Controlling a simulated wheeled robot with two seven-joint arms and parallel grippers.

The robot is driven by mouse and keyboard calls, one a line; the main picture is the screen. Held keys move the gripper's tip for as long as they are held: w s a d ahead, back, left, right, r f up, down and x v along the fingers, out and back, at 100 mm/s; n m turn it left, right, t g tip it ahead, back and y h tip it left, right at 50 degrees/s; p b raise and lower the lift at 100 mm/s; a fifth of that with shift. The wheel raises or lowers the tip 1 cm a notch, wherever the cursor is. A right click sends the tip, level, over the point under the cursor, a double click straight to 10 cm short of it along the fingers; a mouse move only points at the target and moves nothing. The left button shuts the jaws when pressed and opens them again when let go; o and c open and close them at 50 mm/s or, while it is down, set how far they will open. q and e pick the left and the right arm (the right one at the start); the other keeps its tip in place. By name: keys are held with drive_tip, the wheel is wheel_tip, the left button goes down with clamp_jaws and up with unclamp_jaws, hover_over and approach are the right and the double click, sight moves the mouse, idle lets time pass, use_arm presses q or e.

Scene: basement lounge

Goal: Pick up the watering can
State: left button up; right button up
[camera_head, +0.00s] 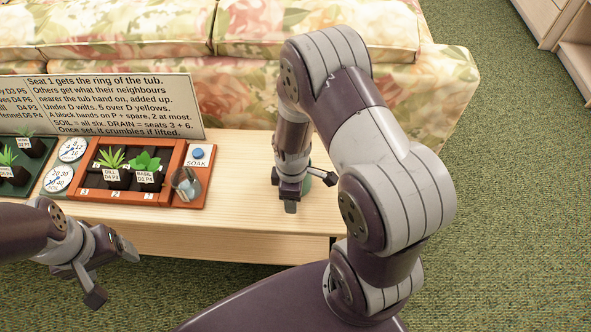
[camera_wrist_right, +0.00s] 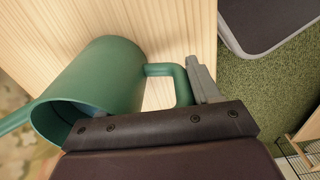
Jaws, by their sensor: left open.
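The green watering can (camera_wrist_right: 100,75) lies close under my right wrist camera, its spout at left, its round mouth facing me and its looped handle (camera_wrist_right: 182,85) at right. In the head view only a sliver of its green (camera_head: 319,173) shows behind my right gripper (camera_head: 310,193), near the table's right end. My right gripper's fingers look spread apart; one finger is just right of the handle in the wrist view, and the other is mostly hidden. Contact cannot be told. My left gripper (camera_head: 113,273) is open and empty in front of the table at lower left.
A text sign (camera_head: 110,106) stands behind. A floral sofa (camera_head: 240,85) is behind the table; green carpet (camera_head: 500,200) is clear at right.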

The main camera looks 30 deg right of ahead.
drive_tip(key=c, duration=0.5)
drive_tip(key=shift+r, duration=0.1)
drive_tip(key=shift+r, duration=0.25)
wheel_tip(320, 180, up, 4)
drive_tip(key=shift+w+p, duration=0.1)
drive_tip(key=shift+p, duration=0.85)
drive_tip(key=s+d+r+p, duration=0.2)
drive_tip(key=s+r, duration=0.4)
drive_tip(key=s, duration=0.5)
drive_tip(key=shift+s+r+p, duration=0.2)
drive_tip(key=shift+s+p, duration=0.1)
drive_tip(key=shift+p, duration=0.2)
drive_tip(key=o, duration=1)
clamp_jaws()
